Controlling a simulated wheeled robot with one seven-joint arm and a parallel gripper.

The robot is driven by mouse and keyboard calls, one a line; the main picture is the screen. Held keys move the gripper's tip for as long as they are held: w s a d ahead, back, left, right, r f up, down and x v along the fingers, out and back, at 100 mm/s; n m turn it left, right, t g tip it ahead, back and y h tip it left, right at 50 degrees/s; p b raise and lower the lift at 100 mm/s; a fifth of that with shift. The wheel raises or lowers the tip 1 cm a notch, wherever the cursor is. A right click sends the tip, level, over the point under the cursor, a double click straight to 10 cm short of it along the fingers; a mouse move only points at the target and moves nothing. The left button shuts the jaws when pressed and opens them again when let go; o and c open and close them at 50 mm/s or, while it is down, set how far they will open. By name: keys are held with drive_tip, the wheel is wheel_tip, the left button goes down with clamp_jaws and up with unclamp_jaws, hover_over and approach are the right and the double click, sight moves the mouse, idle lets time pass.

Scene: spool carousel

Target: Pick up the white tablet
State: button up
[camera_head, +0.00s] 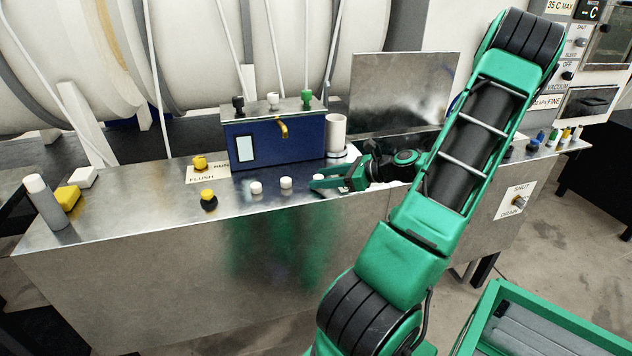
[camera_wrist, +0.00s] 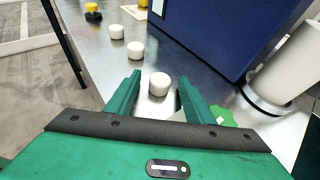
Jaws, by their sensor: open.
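Three small white tablets stand in a row on the steel bench top. In the wrist view the nearest white tablet (camera_wrist: 159,86) sits between the tips of my green gripper fingers (camera_wrist: 158,80), with a gap on both sides. A middle tablet (camera_wrist: 135,50) and a far tablet (camera_wrist: 116,32) lie beyond the fingertips. In the head view the far tablet (camera_head: 256,187) and the middle tablet (camera_head: 286,183) show left of my gripper (camera_head: 316,179). My gripper is open and low over the bench; its fingers mostly hide the nearest tablet there.
A blue box (camera_head: 273,143) with a yellow tap stands behind the tablets. A white cylinder (camera_head: 336,134) on a metal base is close by my gripper. A yellow-topped black knob (camera_head: 208,199) is left of the tablets. The steel bench (camera_head: 140,213) has a front edge close by.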

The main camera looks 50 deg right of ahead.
drive_tip(key=c, duration=1.1)
drive_tip(key=shift+r, duration=0.1)
